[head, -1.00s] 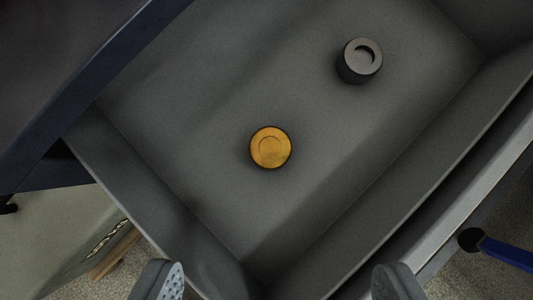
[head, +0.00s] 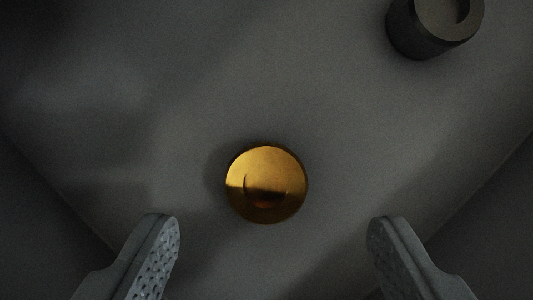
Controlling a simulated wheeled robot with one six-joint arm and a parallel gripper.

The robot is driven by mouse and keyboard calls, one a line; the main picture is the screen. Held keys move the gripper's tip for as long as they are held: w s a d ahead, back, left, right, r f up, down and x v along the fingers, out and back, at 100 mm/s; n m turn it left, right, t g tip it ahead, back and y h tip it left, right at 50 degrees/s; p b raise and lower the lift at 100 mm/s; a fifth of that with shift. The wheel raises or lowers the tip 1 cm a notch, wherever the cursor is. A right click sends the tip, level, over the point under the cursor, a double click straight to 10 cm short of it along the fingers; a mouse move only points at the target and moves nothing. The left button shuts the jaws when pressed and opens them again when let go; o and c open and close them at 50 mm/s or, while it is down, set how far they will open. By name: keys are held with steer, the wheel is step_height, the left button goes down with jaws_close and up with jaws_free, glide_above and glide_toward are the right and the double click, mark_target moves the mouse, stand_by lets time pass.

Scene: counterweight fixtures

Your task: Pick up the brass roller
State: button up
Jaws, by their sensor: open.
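The brass roller (head: 266,184) is a round golden disc with a shallow circular recess in its top face. It rests on the grey floor of the tray, seen from above near the middle of the head view. My gripper (head: 272,240) is open and empty. Its two textured grey fingers are spread wide at the lower left and lower right. The roller appears between and slightly beyond the fingertips in the picture, with clear gaps on both sides. Neither finger touches it.
A dark grey cylinder (head: 432,25) with a recessed top stands at the upper right, partly cut off by the frame edge. The tray floor (head: 250,80) around the roller is bare. Sloping dark tray walls (head: 35,210) show at the lower left and lower right.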

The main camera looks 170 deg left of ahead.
mark_target(265, 187)
steer(key=shift+s+x, duration=0.15)
steer(key=shift+x, duration=1.15)
steer(key=shift+s+x, duration=0.15)
steer(key=shift+x, duration=1.15)
steer(key=shift+a, duration=0.15)
steer(key=c, duration=1.3)
